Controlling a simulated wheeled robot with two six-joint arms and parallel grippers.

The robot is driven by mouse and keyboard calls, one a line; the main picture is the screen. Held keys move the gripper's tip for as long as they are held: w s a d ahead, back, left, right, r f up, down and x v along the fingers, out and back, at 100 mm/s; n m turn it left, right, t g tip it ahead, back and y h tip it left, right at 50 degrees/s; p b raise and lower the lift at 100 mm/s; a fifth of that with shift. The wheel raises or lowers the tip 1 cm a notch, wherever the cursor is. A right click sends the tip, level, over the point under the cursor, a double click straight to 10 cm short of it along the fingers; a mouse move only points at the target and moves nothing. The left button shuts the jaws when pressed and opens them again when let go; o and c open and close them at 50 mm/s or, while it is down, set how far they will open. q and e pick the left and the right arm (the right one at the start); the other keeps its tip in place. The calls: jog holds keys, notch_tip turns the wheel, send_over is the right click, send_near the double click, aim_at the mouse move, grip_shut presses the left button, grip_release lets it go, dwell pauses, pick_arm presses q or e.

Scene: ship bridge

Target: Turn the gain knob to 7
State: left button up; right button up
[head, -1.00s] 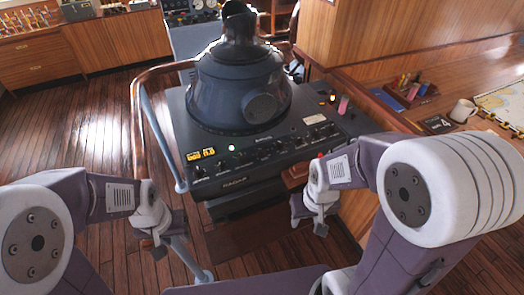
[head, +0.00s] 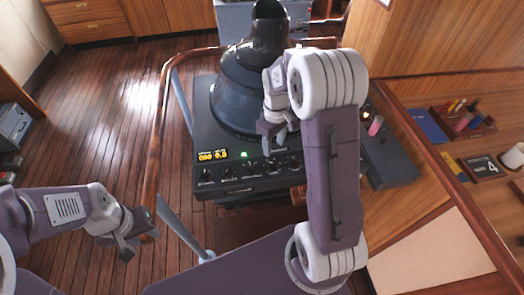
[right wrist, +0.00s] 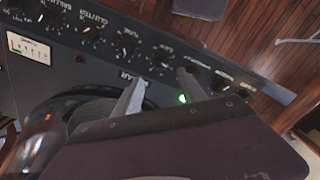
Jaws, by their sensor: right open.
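The radar console (head: 262,184) stands ahead with a row of dark knobs along its near edge. In the right wrist view the panel appears upside down, and the gain knob (right wrist: 163,60) sits between the tune knob (right wrist: 128,44) and more knobs to the right. My right gripper (head: 274,146) is over the knob row in the head view. In the right wrist view its two fingers (right wrist: 163,78) are apart and empty, with the gain knob just beyond and between the tips. I cannot read its setting. My left gripper (head: 135,246) hangs low at the left, away from the console; its jaw opening is unclear.
A dark radar hood (head: 238,90) rises behind the knobs. A wooden handrail (head: 156,165) curves along the console's left side. The desk at right holds a calendar block (head: 482,167) and a white mug (head: 513,156). The floor at left is clear.

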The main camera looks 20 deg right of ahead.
aim_at(273, 162)
jog(key=shift+s+a+f, duration=0.15)
jog(key=shift+s, duration=0.05)
notch_tip(273, 162, down, 8)
jog(key=shift+w+r+p, duration=0.1)
jog(key=shift+p, duration=0.75)
jog(key=shift+f, duration=0.45)
grip_shut()
